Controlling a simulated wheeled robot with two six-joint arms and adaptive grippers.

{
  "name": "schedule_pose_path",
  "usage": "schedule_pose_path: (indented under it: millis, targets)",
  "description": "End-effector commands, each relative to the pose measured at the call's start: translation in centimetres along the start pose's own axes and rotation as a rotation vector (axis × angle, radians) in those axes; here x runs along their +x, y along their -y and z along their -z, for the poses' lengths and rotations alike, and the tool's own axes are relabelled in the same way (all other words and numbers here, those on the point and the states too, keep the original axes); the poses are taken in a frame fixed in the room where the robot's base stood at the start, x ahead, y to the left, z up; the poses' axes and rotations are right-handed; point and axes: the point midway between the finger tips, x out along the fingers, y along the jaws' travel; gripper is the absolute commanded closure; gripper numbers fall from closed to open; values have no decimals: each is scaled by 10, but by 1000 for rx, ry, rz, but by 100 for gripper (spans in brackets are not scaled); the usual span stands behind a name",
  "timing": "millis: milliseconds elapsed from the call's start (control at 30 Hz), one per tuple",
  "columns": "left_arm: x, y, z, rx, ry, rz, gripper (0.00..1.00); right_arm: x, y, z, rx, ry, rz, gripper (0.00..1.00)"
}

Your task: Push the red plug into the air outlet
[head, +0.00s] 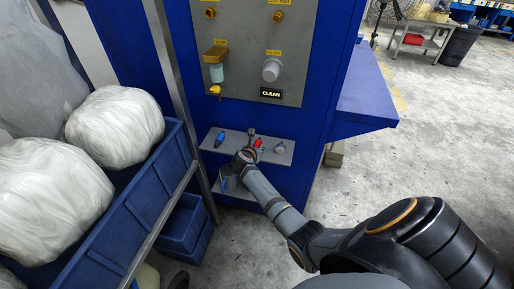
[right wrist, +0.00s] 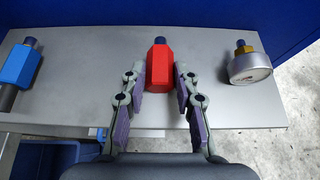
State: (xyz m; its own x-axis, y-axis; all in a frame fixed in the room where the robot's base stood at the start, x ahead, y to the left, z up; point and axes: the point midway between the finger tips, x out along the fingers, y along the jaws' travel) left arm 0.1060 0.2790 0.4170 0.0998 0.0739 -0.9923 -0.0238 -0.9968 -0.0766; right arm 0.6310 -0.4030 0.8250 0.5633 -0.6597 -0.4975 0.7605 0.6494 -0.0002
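The gripper is open, with a small gap on each side of the plug. In the head view my right gripper (head: 246,156) is at the shelf's front, and only a bit of the red plug (head: 258,143) shows beside it. The grey panel above carries brass fittings, one at upper left (head: 210,13) and one at upper right (head: 279,16). Their labels are too small or cut off, so I cannot tell which is the air outlet. My left gripper is not in view.
A blue plug (right wrist: 20,66) and a round gauge (right wrist: 249,65) stand on the upper shelf (right wrist: 95,75) either side of the red plug. The panel (head: 244,80) also has a filter knob (head: 272,70). A blue cart (head: 110,210) with wrapped bundles stands left. Floor is open at right.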

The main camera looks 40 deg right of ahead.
Motion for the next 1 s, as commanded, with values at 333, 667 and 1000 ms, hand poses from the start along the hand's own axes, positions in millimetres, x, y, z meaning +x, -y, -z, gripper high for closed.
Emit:
schedule_pose_path:
  millis: [333, 667, 1000]
  targets:
    - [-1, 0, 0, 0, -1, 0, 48, -1, 0, -1, 0, 0, 0, 100]
    - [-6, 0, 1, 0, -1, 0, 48, -3, 0, -6, 0, 0, 0, 100]
    - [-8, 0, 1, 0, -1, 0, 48, -4, 0, -7, 0, 0, 0, 100]
